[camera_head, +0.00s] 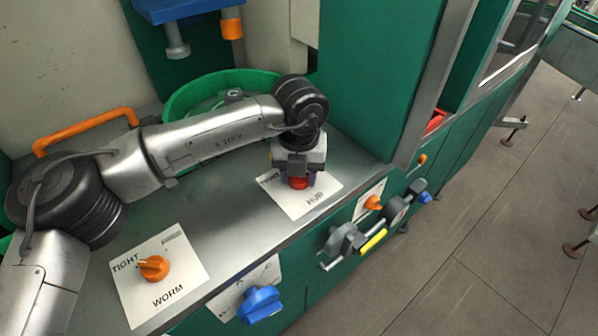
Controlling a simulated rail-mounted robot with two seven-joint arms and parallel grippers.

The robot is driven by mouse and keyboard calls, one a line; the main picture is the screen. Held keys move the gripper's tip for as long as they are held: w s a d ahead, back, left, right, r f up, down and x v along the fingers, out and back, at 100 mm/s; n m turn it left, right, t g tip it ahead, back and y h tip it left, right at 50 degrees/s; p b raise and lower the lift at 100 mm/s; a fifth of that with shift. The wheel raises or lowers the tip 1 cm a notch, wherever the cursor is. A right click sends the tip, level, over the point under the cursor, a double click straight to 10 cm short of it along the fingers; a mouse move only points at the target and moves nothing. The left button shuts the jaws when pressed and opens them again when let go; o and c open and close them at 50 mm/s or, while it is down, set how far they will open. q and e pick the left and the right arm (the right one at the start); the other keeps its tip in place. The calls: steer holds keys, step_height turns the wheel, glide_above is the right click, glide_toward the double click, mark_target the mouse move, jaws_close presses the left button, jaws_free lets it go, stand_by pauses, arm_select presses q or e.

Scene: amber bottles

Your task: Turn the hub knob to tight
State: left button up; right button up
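The hub knob (298,184) shows as a small red-orange patch on a white plate (310,206) lettered HUB, at the front edge of the metal counter. My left gripper (298,174) points down over it from the arm's end. The fingers stand on either side of the knob and hide most of it. I cannot tell whether they press on it. The pointer of the knob and the plate's other lettering are largely covered. My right gripper is not in view.
An orange worm knob (154,268) sits on its own plate, lettered TIGHT and WORM, at the counter's left. Blue and grey handles (343,240) stick out of the green front panel. A green round tub (200,88) stands behind my arm. Open floor lies at right.

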arm_select(q)
steer(key=o, duration=0.4)
steer(key=shift+o, duration=0.2)
step_height(320, 180, up, 14)
steer(key=p, duration=0.3)
steer(key=shift+f, duration=0.1)
stand_by(0.4)
